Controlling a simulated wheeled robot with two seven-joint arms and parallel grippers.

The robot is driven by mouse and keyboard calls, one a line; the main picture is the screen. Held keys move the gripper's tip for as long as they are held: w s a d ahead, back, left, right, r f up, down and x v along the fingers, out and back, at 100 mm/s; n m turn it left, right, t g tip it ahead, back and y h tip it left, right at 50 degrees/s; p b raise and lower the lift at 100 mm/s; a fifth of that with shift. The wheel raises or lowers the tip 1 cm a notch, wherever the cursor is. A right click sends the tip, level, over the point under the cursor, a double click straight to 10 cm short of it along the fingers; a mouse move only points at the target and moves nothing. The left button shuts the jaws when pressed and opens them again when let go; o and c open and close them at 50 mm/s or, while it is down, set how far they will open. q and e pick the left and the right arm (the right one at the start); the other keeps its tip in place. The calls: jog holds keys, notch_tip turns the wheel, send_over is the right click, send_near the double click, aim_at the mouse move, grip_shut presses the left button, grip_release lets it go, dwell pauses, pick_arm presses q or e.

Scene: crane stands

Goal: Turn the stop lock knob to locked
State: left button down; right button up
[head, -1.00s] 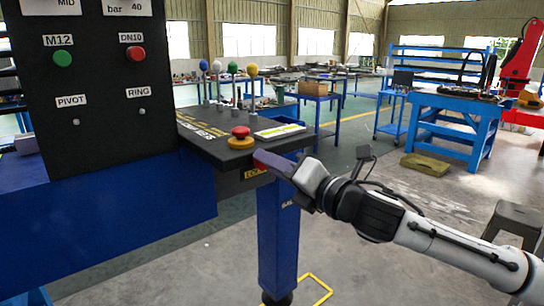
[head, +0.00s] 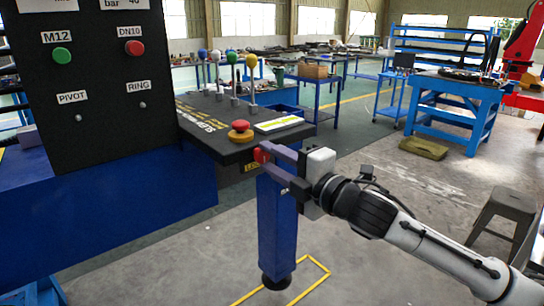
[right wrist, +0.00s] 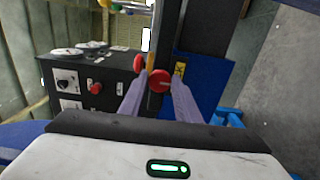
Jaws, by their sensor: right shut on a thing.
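The red stop lock knob (head: 259,155) sits on the front face of the console, below the red emergency-stop button (head: 239,127) on its yellow base. My right gripper (head: 268,153) is shut on the knob, its two purple fingers reaching in from the right. In the right wrist view the knob (right wrist: 159,79) shows between the fingertips. A yellow label (head: 252,166) below the knob is partly hidden, so the knob's setting cannot be read. My left gripper is not in view.
The console top (head: 205,125) carries several ball-topped levers. A tall black panel (head: 98,80) with green and red buttons stands at left. A blue post (head: 277,235) is under the console. Open floor lies to the right, with a stool (head: 500,215).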

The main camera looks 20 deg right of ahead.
dwell(0.3)
jog(key=o, duration=1)
jog(key=shift+s, duration=0.1)
jog(key=b+v, duration=0.3)
jog(key=v, duration=0.7)
